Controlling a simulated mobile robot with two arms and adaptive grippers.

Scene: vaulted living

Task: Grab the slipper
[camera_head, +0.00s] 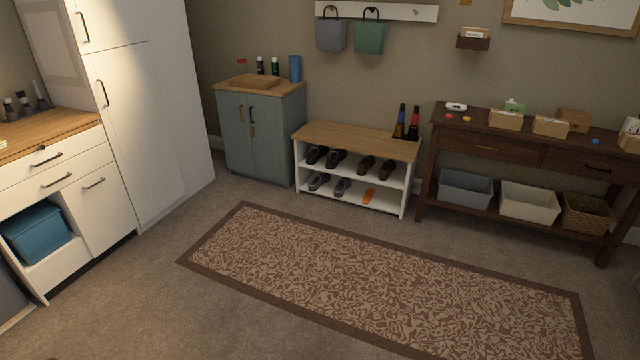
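A white shoe bench with a wooden top (350,141) stands against the back wall. Its upper shelf holds a pair of dark shoes (326,157) at left and a pair of brown shoes (376,167) at right. The lower shelf holds a pair of grey shoes or slippers (330,184) and, right of them, a small orange item (368,195). At this distance I cannot tell which of these is the slipper. Neither of my grippers is in view.
A patterned rug (380,285) lies on open floor before the bench. A blue-green cabinet (262,135) stands left of the bench, a dark console table (520,140) with bins right. Two bottles (406,122) stand at the bench's right end. White cabinets (150,110) line the left.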

